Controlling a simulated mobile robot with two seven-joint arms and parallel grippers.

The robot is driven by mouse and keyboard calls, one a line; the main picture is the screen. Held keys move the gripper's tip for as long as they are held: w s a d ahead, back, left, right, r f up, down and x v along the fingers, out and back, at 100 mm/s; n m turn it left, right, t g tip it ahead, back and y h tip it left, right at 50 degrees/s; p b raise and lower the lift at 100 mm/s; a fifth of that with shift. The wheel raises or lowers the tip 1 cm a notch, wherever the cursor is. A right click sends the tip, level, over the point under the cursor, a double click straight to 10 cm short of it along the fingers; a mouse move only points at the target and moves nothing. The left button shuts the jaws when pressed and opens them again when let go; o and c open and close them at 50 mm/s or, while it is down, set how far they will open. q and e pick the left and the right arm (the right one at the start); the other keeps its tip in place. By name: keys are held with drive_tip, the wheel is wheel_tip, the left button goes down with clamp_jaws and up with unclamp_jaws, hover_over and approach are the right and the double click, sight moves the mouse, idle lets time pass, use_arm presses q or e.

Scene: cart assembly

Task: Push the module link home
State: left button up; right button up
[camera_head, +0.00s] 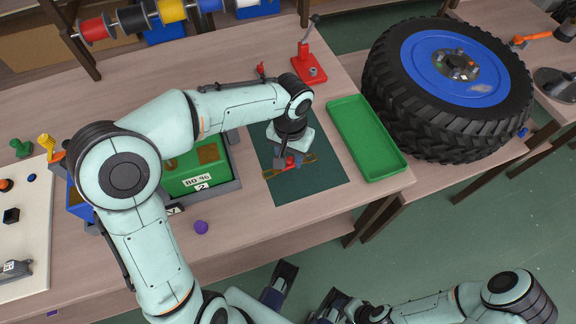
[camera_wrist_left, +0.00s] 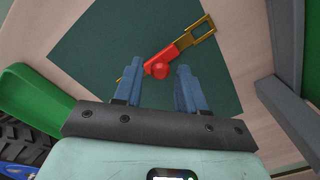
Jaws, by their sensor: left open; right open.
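The module link, a red bar with a red knob and brass ends, lies on the dark green mat (camera_head: 325,181). In the head view its brass end (camera_head: 272,173) shows beside my left gripper (camera_head: 287,162), which is above it and hides part of it. In the left wrist view the link (camera_wrist_left: 184,42) lies slantwise, its knob between the open fingers of my left gripper (camera_wrist_left: 160,67). I cannot tell whether the fingers touch it. My right gripper (camera_head: 305,293) is open and empty, in front of the table. A green module (camera_head: 190,183) marked "BO 96" sits in a grey frame.
A green tray (camera_head: 367,138) lies right of the mat. A red lever stand (camera_head: 309,69) is behind it. A large tyre with a blue hub (camera_head: 420,101) is at the right. Spools (camera_head: 95,29) hang at the back.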

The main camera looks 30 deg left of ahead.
sight(290, 159)
use_arm(q)
clamp_jaws()
wheel_tip(290, 159, up, 5)
drive_tip(key=p, duration=0.4)
drive_tip(key=shift+f, duration=0.1)
